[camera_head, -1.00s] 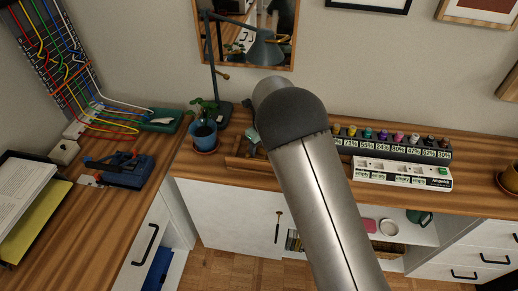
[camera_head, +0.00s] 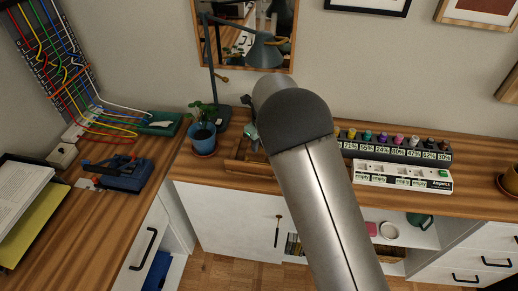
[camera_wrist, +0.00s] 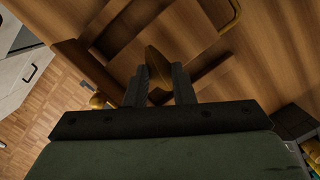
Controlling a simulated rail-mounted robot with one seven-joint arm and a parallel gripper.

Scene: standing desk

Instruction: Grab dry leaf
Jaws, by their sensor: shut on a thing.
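The dry leaf (camera_wrist: 157,62) is a brownish-yellow, pointed piece in the wrist view. It sits between the two dark fingers of my gripper (camera_wrist: 161,80), which are shut on it. Its tip sticks out past the fingertips, over brown wooden surfaces. In the camera_head view my own arm covers most of the gripper and the leaf cannot be made out. The potted plant (camera_head: 202,137), with green leaves in a blue pot on a reddish saucer, stands left of my arm.
A wooden tray (camera_head: 240,166) lies on the desk beside my arm. A desk lamp (camera_head: 215,75) stands behind the plant. A blue tool (camera_head: 122,172) lies left.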

